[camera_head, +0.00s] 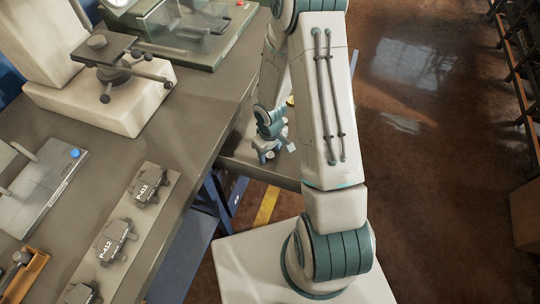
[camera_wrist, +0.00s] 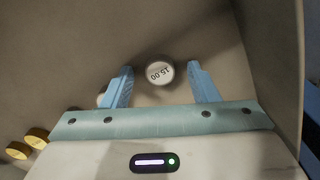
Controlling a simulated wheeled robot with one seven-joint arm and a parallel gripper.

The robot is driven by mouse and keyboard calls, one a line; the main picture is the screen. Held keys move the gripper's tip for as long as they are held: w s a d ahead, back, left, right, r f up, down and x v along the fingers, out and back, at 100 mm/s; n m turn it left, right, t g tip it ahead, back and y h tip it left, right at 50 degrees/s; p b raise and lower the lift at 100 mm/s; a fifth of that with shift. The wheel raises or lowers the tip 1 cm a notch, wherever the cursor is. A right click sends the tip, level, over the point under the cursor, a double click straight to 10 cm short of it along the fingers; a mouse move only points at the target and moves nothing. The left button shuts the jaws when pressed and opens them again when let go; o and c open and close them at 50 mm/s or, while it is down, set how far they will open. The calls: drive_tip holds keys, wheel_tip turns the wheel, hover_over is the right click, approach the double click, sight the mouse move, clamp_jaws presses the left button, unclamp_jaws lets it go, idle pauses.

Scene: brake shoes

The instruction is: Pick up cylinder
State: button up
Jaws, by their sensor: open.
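The cylinder (camera_wrist: 159,75) shows in the wrist view as a pale round top with dark lettering, standing on a grey-brown surface. My gripper (camera_wrist: 160,67) is open, with one blue finger to the left of the cylinder and one to the right. Gaps show on both sides, and the cylinder is not gripped. In the head view my gripper (camera_head: 268,152) is low over the far part of the bench, partly behind my arm. I cannot make out the cylinder there.
Two yellow round pieces (camera_wrist: 28,142) lie left of my gripper in the wrist view. A small pale object (camera_wrist: 101,98) shows beside the left finger. In the head view, the bench (camera_head: 190,130) holds several P-412 parts (camera_head: 147,186) and a pale machine (camera_head: 100,95).

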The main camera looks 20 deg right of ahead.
drive_tip(key=c, duration=1.1)
